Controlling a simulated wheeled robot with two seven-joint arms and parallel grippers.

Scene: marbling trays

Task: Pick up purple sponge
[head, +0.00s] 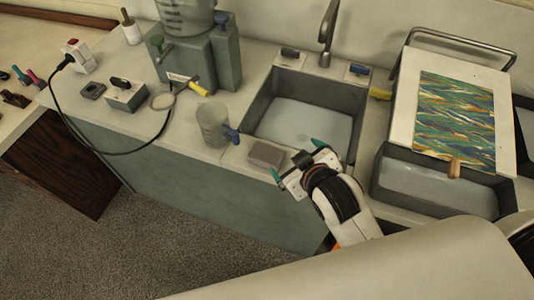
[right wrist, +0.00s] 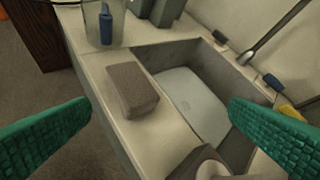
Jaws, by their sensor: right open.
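My right gripper (head: 297,160) is open, with teal fingertips spread wide, just right of the sponge in the head view. In the right wrist view the two fingers (right wrist: 160,140) stand apart at the left and right edges, with the sponge beyond them, between them in the picture. Nothing is held. My left gripper is not in view.
A clear cup with a blue handle (head: 212,124) stands close behind and left of the sponge. The sink (head: 258,103) lies to the right, with a faucet (head: 327,32) behind it. A marbling tray (head: 384,170) is farther right. The counter's front edge is near the sponge.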

